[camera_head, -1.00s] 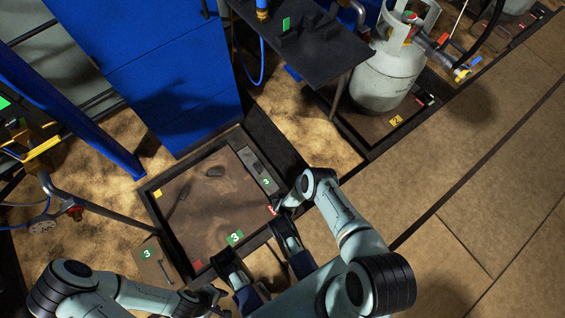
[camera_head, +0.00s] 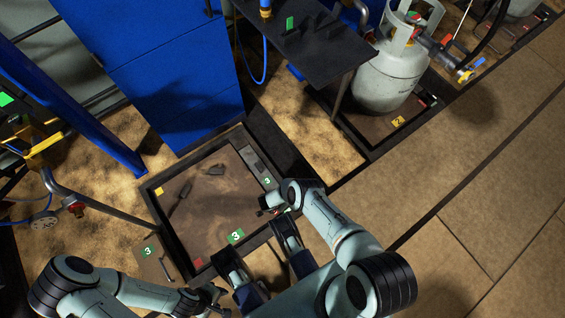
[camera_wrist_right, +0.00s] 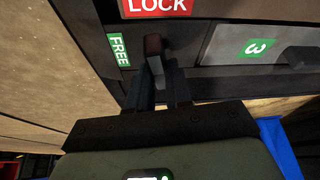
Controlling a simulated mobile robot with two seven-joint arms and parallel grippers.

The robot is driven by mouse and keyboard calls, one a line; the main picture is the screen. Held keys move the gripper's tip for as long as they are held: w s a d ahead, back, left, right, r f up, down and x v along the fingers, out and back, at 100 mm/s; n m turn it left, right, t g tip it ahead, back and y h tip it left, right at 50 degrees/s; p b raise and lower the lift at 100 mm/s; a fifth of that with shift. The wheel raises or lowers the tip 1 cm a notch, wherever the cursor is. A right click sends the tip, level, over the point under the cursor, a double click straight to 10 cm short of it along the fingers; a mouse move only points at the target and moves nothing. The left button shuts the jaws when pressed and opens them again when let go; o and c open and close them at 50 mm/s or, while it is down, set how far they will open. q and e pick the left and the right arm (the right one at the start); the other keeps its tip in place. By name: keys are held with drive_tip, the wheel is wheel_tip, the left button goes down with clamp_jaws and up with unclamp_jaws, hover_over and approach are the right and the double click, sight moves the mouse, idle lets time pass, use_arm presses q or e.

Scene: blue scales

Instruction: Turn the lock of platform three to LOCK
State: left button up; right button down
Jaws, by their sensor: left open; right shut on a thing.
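Platform three (camera_head: 205,215) is a dark-framed floor plate with green "3" labels (camera_head: 236,236). A red LOCK label (camera_wrist_right: 157,6) is at the top and a green FREE label (camera_wrist_right: 119,50) is left of the lever. My right gripper (camera_wrist_right: 157,80) is shut on the lever, with a finger on each side. In the head view, my right gripper (camera_head: 268,203) is at the platform's right edge, and the lever is hidden there. My left gripper (camera_head: 218,298) is open and empty near the bottom.
A grey gas cylinder (camera_head: 388,78) stands on platform two at upper right, beside a dark table (camera_head: 310,45). A blue cabinet (camera_head: 165,70) stands behind platform three. The tan floor (camera_head: 480,180) at right is clear.

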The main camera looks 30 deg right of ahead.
drive_tip(key=shift+f+m+g, duration=0.15)
drive_tip(key=shift+m+g, duration=0.25)
drive_tip(key=shift+m, duration=0.7)
drive_tip(key=c, duration=1)
unclamp_jaws()
drive_tip(key=shift+c, duration=0.2)
drive_tip(key=shift+a+r, duration=0.1)
drive_tip(key=shift+r, duration=0.15)
use_arm(q)
drive_tip(key=w+d+r+t+p, duration=0.1)
drive_tip(key=w+r+t+p, duration=0.3)
drive_tip(key=w, duration=0.7)
wheel_tip(320, 180, up, 4)
drive_tip(key=shift+w+d+r+m+p, duration=0.1)
drive_tip(key=shift+w+d+m+p, duration=0.25)
drive_tip(key=shift+p, duration=0.6)
use_arm(e)
drive_tip(key=v, duration=1.3)
use_arm(q)
drive_tip(key=shift+s+a, duration=0.1)
